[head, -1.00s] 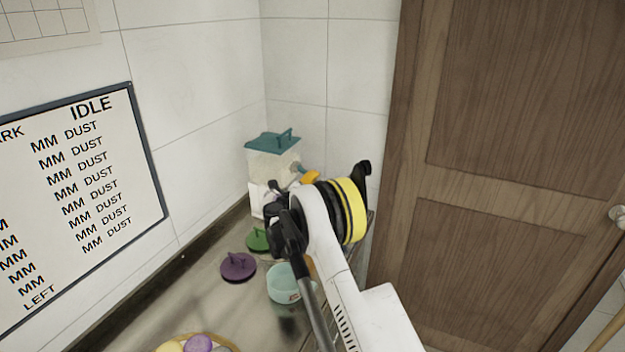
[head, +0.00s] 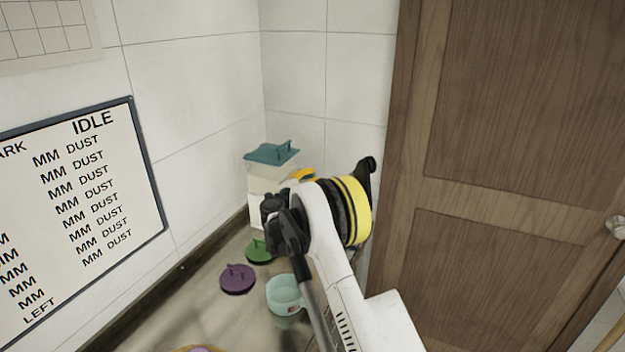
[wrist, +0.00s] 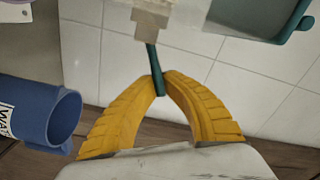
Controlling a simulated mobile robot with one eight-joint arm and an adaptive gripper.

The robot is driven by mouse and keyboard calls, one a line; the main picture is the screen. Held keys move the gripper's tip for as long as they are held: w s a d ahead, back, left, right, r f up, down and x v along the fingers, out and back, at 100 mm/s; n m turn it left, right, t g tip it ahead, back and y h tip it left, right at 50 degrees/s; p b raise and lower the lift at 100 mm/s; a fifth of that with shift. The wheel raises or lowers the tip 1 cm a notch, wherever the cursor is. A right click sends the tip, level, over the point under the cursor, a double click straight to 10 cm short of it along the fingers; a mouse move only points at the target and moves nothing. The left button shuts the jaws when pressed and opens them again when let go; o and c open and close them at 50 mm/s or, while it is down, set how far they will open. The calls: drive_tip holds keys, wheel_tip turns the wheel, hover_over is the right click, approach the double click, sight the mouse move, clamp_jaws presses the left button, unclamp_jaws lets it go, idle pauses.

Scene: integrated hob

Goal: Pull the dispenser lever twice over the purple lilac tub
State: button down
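The dispenser (head: 265,185) stands in the wall corner, a clear and white box under a teal lid (head: 271,153). In the wrist view its pale spout (wrist: 153,14) carries a thin teal lever (wrist: 153,62). My gripper (wrist: 161,80) has its orange fingertips closed around the lever's end; its orange also shows in the head view (head: 303,175). A blue-violet tub (wrist: 38,112) with a white label lies at the left of the wrist view, its mouth facing right in the picture. It appears open and apart from my fingers. My arm hides it in the head view.
A purple lid (head: 238,279), a green lid (head: 260,251) and a light teal tub (head: 285,294) are on the counter in front of the dispenser. A tiled wall and a lettered board (head: 80,200) are left; a wooden door (head: 500,150) is right.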

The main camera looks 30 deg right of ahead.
drive_tip(key=shift+w+a+r+n, duration=0.2)
drive_tip(key=shift+r+n, duration=0.25)
drive_tip(key=shift+n, duration=0.45)
drive_tip(key=c, duration=1.5)
unclamp_jaws()
drive_tip(key=v, duration=1.2)
